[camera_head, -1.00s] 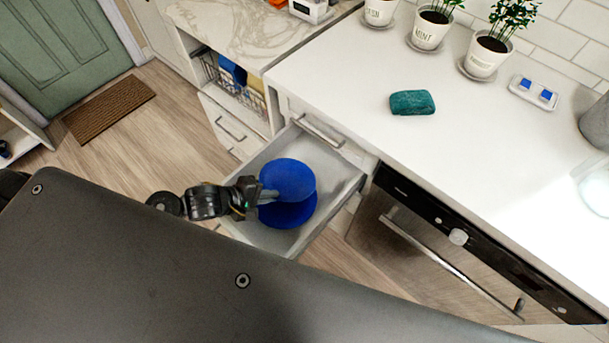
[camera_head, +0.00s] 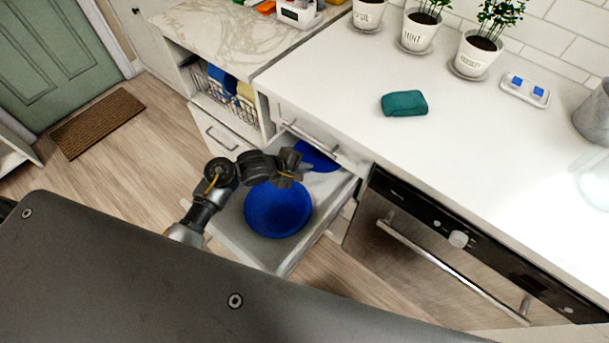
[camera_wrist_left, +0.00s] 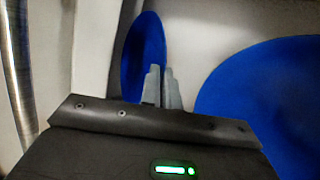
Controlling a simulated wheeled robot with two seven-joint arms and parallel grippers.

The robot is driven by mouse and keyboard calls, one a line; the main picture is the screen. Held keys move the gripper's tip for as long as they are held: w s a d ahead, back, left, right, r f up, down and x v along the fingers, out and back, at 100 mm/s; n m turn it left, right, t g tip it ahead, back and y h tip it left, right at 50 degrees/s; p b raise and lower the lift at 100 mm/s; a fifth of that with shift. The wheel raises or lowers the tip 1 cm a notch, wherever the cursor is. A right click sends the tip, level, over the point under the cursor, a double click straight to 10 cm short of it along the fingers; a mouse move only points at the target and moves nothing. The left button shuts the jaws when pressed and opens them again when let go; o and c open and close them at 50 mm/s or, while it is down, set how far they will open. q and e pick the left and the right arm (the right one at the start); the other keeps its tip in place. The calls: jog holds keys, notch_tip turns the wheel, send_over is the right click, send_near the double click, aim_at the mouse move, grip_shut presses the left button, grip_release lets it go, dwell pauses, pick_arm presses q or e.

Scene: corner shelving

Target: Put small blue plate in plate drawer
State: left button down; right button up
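The small blue plate (camera_head: 318,157) is at the counter end of the open drawer (camera_head: 243,240), partly behind my left gripper (camera_head: 297,168). In the left wrist view the small blue plate (camera_wrist_left: 140,48) stands steeply tilted, its rim at the fingertips. The left gripper (camera_wrist_left: 162,80) has its fingers close together and looks shut on that rim. Whether the plate touches the drawer floor cannot be told. A larger blue plate (camera_head: 278,212) lies flat in the drawer and also shows in the left wrist view (camera_wrist_left: 265,95). My right gripper is not in view.
The white counter (camera_head: 350,80) lies above the drawer, with a green cloth (camera_head: 404,103) and potted herbs on it. A dishwasher (camera_head: 420,250) is right of the drawer. A wire basket (camera_head: 228,90) sits in the shelf to the left.

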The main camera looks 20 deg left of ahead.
pick_arm(q)
jog(key=shift+f, duration=0.15)
notch_tip(320, 180, down, 3)
jog(key=shift+b, duration=0.55)
jog(key=shift+f, duration=0.25)
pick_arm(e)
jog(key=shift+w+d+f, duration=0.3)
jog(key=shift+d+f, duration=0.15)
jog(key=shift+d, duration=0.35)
pick_arm(q)
jog(key=c, duration=1.6)
grip_release()
jog(key=shift+c, duration=0.2)
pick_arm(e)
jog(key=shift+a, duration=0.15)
pick_arm(q)
jog(key=shift+r, duration=0.15)
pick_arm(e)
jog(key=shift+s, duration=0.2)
